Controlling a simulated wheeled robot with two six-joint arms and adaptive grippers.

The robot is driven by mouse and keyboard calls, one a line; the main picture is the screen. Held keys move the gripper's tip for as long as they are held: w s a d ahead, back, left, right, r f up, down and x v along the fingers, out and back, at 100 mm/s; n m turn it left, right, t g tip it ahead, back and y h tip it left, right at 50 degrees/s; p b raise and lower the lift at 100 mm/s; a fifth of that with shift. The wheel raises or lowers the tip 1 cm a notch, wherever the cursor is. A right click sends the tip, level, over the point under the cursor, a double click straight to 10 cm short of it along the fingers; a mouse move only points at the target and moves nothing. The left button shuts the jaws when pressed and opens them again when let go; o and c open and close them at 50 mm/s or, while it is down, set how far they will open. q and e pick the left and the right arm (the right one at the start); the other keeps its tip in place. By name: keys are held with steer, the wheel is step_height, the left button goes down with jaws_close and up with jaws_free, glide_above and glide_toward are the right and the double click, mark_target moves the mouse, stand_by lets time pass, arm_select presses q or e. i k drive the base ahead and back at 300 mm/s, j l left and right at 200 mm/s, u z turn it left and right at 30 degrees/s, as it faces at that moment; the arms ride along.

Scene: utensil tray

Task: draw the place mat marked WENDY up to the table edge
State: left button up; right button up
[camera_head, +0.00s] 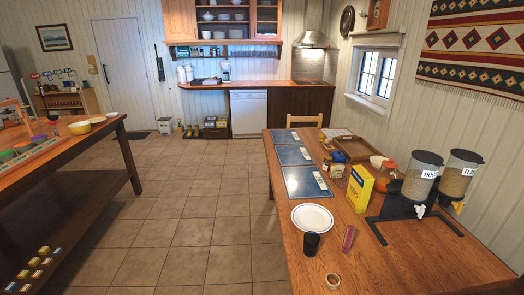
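Three blue place mats lie in a row along the left edge of the wooden table (400,262) at the right. One is the far mat (283,137), one the middle mat (290,156), and one the near mat (304,183). Each has a pale label on its right side. The labels are too small to read, so I cannot tell which mat says WENDY. All three lie flat, close to the table's left edge. Neither of my grippers is in view.
Near the near mat are a white plate (312,217), dark cup (311,243), red item (349,238) and small ring (333,280). A yellow box (361,188), jars and two dispensers (423,177) stand to the right. Tiled floor (200,222) is clear left of the table.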

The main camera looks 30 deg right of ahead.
mark_target(279, 136)
steer(key=i+j+z, duration=0.15)
steer(key=i, duration=0.35)
steer(key=i+j+z, duration=0.15)
steer(key=i, duration=0.35)
steer(key=i+j+z, duration=0.15)
steer(key=i, duration=0.35)
steer(key=i+l+z, duration=0.2)
steer(key=i+z, duration=1)
steer(key=i+j+z, duration=0.15)
steer(key=i+z, duration=0.25)
steer(key=i+j+z, duration=0.25)
steer(key=z, duration=0.15)
